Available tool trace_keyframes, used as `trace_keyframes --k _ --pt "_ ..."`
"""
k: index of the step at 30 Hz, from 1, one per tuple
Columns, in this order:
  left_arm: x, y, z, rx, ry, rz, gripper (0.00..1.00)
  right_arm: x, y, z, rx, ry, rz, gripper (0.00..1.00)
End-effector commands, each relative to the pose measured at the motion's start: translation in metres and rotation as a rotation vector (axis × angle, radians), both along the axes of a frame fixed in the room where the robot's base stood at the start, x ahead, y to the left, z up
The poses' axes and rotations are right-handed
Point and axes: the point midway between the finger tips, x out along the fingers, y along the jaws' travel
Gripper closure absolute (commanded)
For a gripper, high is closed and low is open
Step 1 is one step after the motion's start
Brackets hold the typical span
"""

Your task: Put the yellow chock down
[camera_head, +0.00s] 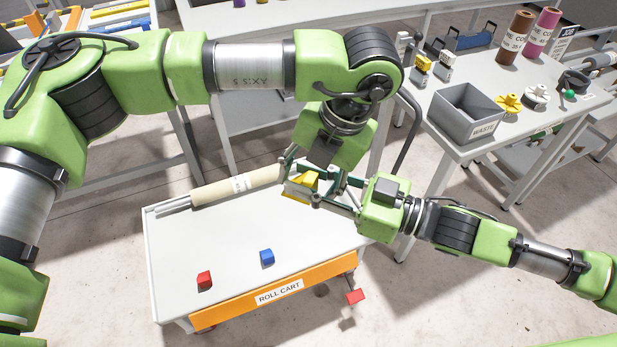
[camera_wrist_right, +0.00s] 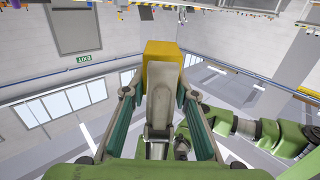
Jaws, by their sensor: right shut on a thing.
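The yellow chock (camera_head: 303,184) is held above the far right part of the roll cart top (camera_head: 215,235). My right gripper (camera_head: 313,187) comes in from the right and is shut on it. In the right wrist view the yellow chock (camera_wrist_right: 160,62) shows beyond a grey piece, between the dark green fingers of my right gripper (camera_wrist_right: 160,85). My left gripper (camera_head: 312,168) points down from above, close to the chock and overlapping the right gripper in the head view. Its fingers are partly hidden, and I cannot tell whether they touch the chock.
A red chock (camera_head: 204,281) and a blue chock (camera_head: 267,257) stand on the cart's front part. A cream roll (camera_head: 235,187) lies along its back edge. The cart top's middle is clear. A grey waste bin (camera_head: 466,112) stands on the right table (camera_head: 440,75).

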Motion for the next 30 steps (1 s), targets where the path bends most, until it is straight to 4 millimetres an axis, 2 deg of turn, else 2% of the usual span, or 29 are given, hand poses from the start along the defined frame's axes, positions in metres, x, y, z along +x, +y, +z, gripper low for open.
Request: trace_keyframes --k 1,4,5,7,8,9,10,22,26,30 --pt "0.000 0.000 0.000 0.000 0.000 0.000 0.61 0.000 0.000 0.000 0.001 0.000 0.000 0.96" --pt "0.000 0.000 0.000 0.000 0.000 0.000 0.87 0.000 0.000 0.000 0.001 0.000 0.000 0.96" --pt "0.000 0.000 0.000 0.000 0.000 0.000 0.91 0.000 0.000 0.000 0.001 0.000 0.000 0.96" --pt "0.000 0.000 0.000 -0.001 0.000 0.000 0.91 0.000 0.000 0.001 0.001 0.000 0.000 0.96" --pt "0.000 0.000 0.000 -0.001 0.000 0.000 0.91 0.000 0.000 0.001 0.001 0.000 0.000 0.66" --pt "0.000 0.000 0.000 -0.001 0.000 0.000 0.91 0.000 0.000 0.001 0.001 0.000 0.000 0.55" --pt "0.000 0.000 0.000 -0.001 0.000 0.000 0.91 0.000 0.000 0.001 0.001 0.000 0.000 0.54" --pt "0.000 0.000 0.001 0.000 0.000 0.000 0.91 -0.002 -0.004 0.000 -0.001 0.000 -0.001 0.54" --pt "0.000 0.000 0.001 0.000 0.000 0.000 0.91 -0.008 -0.018 -0.001 -0.002 0.002 -0.002 0.54" --pt "0.000 0.000 0.001 0.000 0.000 0.000 0.91 -0.021 -0.042 -0.003 -0.005 0.005 -0.003 0.54"
